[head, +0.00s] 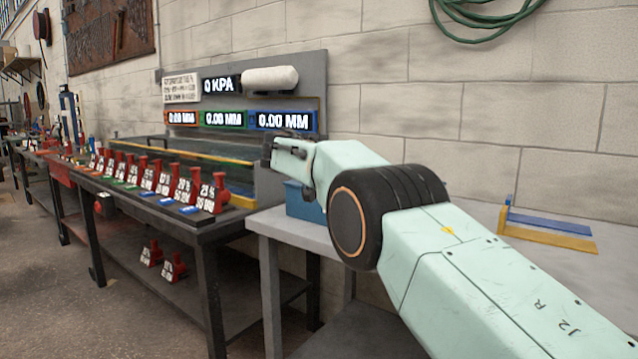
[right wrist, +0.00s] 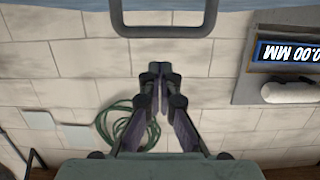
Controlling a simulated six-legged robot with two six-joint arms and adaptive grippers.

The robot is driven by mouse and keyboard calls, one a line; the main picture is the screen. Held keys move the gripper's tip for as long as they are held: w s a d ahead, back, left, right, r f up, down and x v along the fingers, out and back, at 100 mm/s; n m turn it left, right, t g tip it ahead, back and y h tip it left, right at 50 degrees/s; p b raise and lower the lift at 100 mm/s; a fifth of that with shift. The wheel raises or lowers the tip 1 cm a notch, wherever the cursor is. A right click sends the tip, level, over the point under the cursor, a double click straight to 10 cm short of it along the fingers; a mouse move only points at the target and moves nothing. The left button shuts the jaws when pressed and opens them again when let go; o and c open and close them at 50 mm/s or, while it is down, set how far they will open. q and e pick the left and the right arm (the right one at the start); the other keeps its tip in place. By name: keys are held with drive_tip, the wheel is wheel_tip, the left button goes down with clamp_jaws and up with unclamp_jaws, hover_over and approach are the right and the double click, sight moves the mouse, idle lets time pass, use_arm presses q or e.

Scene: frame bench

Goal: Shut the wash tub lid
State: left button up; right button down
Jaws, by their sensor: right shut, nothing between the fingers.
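A blue box (head: 303,202), which looks like the wash tub, stands on the grey table behind my right arm. My arm hides much of it, and I cannot make out its lid in the head view. In the right wrist view, a dark grey U-shaped handle (right wrist: 165,32) spans the top, by a pale blue surface (right wrist: 262,4) cut off by the picture edge. My right gripper (head: 271,149) is above the box's left side. In the right wrist view its fingertips (right wrist: 157,72) are together and empty, apart from the handle in the picture. My left gripper is out of view.
A bench with a row of red, labelled pieces (head: 182,190) and a gauge panel (head: 244,92) stands left of the grey table (head: 292,231). A yellow and blue bracket (head: 552,240) lies at the right. A green hose (head: 487,18) hangs on the wall.

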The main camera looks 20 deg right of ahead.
drive_tip(key=shift+s+d+r, duration=0.2)
drive_tip(key=shift+s+r, duration=0.05)
drive_tip(key=shift+r, duration=0.5)
drive_tip(key=shift+s+a+f+b, duration=0.3)
drive_tip(key=shift+b, duration=0.1)
drive_tip(key=shift+s+a+f, duration=0.15)
drive_tip(key=shift+a+f, duration=0.05)
drive_tip(key=shift+a, duration=0.1)
drive_tip(key=s+a+f+b, duration=0.1)
drive_tip(key=s+a+f, duration=0.2)
drive_tip(key=a, duration=0.3)
drive_tip(key=shift+f, duration=0.55)
drive_tip(key=shift+a, duration=0.15)
